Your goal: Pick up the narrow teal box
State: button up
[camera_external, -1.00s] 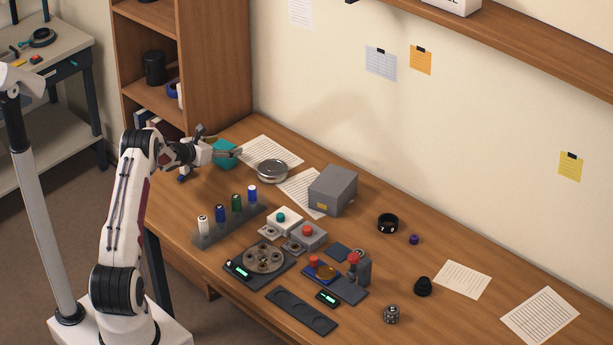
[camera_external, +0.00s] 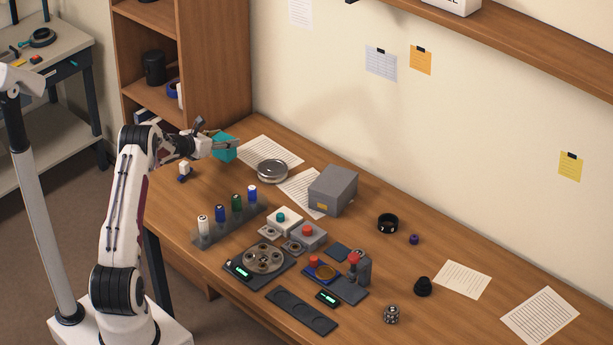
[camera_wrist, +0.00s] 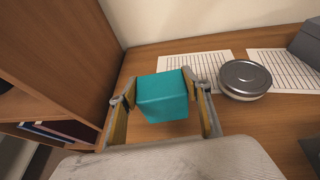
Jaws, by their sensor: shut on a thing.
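The teal box (camera_external: 224,147) is between the fingers of my gripper (camera_external: 222,145) at the far left end of the desk. In the wrist view the teal box (camera_wrist: 162,98) sits between the two fingers of my gripper (camera_wrist: 160,92), which are shut on its sides. In the outside view it looks raised a little above the desk top. The gripper hides part of its near side there.
The wooden shelf unit (camera_external: 213,70) stands close behind and left. A grey box (camera_external: 333,190) is further right.

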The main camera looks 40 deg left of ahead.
aim_at(223, 137)
jog(key=shift+r, duration=3.6)
